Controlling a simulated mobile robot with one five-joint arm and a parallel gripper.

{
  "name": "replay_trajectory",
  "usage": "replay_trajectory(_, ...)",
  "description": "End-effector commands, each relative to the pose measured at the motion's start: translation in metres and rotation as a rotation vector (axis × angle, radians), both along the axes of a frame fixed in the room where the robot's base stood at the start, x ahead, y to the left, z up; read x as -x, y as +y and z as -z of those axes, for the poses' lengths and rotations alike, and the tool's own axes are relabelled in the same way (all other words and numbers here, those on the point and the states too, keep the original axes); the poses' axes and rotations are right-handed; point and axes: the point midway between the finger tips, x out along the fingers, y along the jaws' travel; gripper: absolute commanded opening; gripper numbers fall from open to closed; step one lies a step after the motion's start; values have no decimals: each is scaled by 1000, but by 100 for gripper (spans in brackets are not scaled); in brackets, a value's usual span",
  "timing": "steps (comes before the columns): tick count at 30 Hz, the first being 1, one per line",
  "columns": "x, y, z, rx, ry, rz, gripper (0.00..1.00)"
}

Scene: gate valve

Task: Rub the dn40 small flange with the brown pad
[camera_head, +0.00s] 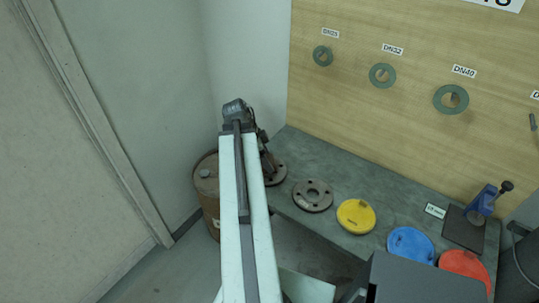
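Two dark brown-grey flanges lie on the grey bench. The nearer one (313,195) shows its centre hole and bolt holes in full. The farther one (277,174) is partly covered by the end of my arm. I cannot tell which is the dn40 small flange. My gripper (268,158) hangs from the arm's end, pointing down over or against the farther flange. Its fingers are too small and dark to tell whether they are open or shut. I cannot make out the brown pad.
Yellow (356,216), blue (410,244) and red (464,270) discs line the bench's front edge. A dark plate (464,229) and a blue clamp (481,203) stand right. A rusty drum (207,187) is left of the bench. Ring gaskets (451,99) hang on the board.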

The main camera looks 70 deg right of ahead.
Motion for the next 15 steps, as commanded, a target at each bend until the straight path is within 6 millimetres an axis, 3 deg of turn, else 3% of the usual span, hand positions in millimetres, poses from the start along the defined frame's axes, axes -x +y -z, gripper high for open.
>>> replay_trajectory(3, 0, 8, -1, 0, 0, 0, 36)
replay_trajectory(11, 0, 7, -2, 1, 2, 1, 36)
replay_trajectory(15, 0, 7, -14, 1, 2, 0, 36)
